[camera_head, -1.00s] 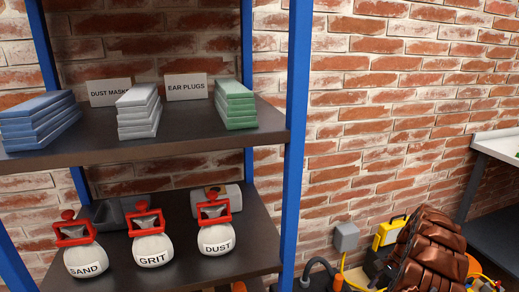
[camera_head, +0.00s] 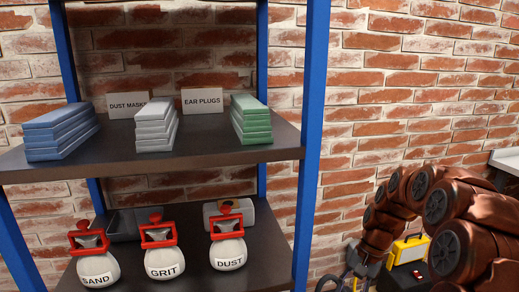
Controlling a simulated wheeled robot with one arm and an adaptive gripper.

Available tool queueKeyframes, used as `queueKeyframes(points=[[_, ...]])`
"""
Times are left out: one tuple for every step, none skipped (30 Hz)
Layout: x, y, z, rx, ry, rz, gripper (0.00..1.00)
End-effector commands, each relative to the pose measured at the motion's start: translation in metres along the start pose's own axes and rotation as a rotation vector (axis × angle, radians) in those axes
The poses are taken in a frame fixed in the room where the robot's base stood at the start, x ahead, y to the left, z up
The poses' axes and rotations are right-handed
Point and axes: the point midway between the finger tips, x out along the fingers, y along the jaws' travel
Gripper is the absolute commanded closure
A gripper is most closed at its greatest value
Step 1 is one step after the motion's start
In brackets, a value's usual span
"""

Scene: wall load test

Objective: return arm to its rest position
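My brown, copper-coloured arm (camera_head: 440,215) shows at the right of the head view. It rises from the lower right corner, bends over and reaches down toward the lower middle. What looks like my gripper (camera_head: 353,268) is a small dark shape at its far end, low in the picture, right of the shelf's blue post. It is too small and cluttered to tell whether it is open or shut. I see nothing clearly held in it.
A blue-posted shelf (camera_head: 120,167) stands at the left. A yellow-handled case (camera_head: 407,250) is behind my arm. A bench edge (camera_head: 506,160) shows at far right.

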Motion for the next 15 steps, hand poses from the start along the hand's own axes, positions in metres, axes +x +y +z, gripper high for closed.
queueKeyframes(points=[[-0.004,-0.002,0.015,-0.029,0.006,0.011,0.58],[-0.005,-0.002,0.023,-0.046,0.005,0.019,0.58],[-0.006,-0.002,0.035,-0.07,0.006,0.03,0.58],[-0.007,-0.002,0.043,-0.086,0.008,0.037,0.58],[-0.008,-0.002,0.051,-0.102,0.01,0.044,0.58],[-0.009,-0.001,0.062,-0.123,0.011,0.054,0.58],[-0.01,0.0,0.07,-0.139,0.013,0.062,0.58],[-0.01,0.001,0.079,-0.154,0.013,0.069,0.58],[-0.011,0.002,0.089,-0.174,0.015,0.08,0.58],[-0.011,0.004,0.097,-0.19,0.017,0.088,0.58],[-0.012,0.005,0.105,-0.206,0.02,0.097,0.58],[-0.011,0.008,0.115,-0.224,0.021,0.109,0.58],[-0.011,0.011,0.123,-0.237,0.022,0.118,0.58],[-0.011,0.013,0.13,-0.251,0.024,0.126,0.58],[-0.012,0.016,0.14,-0.271,0.03,0.136,0.58]])
